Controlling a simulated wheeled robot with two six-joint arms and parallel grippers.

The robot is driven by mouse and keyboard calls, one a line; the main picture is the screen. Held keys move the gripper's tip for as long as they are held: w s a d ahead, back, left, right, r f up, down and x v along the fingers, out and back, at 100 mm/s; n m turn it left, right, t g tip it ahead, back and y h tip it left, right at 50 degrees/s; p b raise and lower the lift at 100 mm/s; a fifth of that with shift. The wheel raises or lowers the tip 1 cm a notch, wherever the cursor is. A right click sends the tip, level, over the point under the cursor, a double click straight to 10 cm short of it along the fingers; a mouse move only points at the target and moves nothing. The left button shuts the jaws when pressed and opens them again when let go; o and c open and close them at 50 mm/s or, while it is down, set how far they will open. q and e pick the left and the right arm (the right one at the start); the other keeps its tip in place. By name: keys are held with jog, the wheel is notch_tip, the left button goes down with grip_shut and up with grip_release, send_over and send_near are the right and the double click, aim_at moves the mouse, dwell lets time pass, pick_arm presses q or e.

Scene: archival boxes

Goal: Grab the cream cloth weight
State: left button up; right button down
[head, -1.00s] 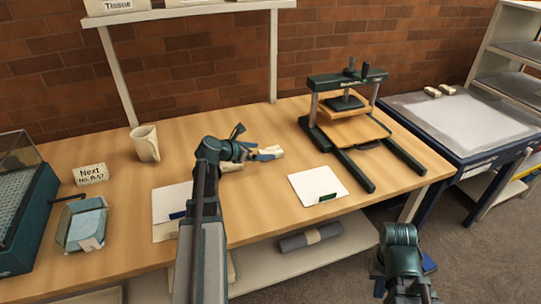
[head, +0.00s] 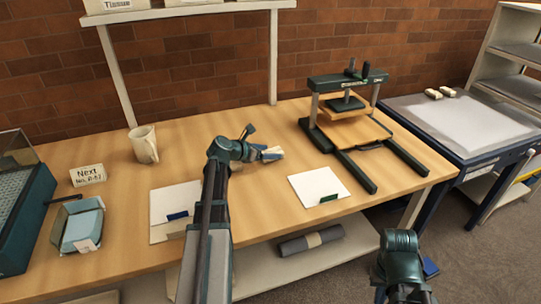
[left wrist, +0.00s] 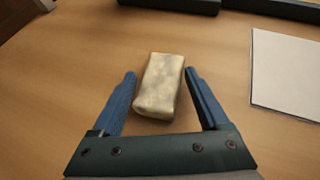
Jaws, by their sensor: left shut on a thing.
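The cream cloth weight (left wrist: 160,85) is a small, pale block. In the left wrist view it lies between the two blue fingers of my left gripper (left wrist: 159,76), its long side pointing away from the wrist. In the head view the weight (head: 275,153) shows at the tip of my left gripper (head: 269,154), low over the wooden bench. My left gripper is shut on it. Whether the weight touches the bench is hard to tell.
A dark press (head: 345,105) stands to the right on the bench. White sheets (head: 318,185) lie right of and in front of the gripper. A mug (head: 144,144), a label block (head: 88,175) and a blue box (head: 82,225) are at the left. Two pale blocks (head: 440,92) sit on the side table.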

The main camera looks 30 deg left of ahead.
pick_arm(q)
grip_shut()
jog(key=shift+r+p, duration=0.4)
jog(key=shift+p, duration=0.05)
jog(key=r+p, duration=0.1)
jog(key=s+r+p, duration=0.1)
jog(key=r+p, duration=0.1)
jog(key=shift+d, duration=0.2)
jog(key=s+d, duration=0.1)
jog(key=s, duration=0.3)
jog(key=s+d, duration=0.2)
jog(key=s, duration=0.3)
jog(key=s+d+r+p, duration=0.1)
jog(key=s, duration=0.4)
jog(key=shift+s+d+r, duration=0.1)
jog(key=shift+s+d, duration=0.05)
jog(key=shift+d, duration=0.05)
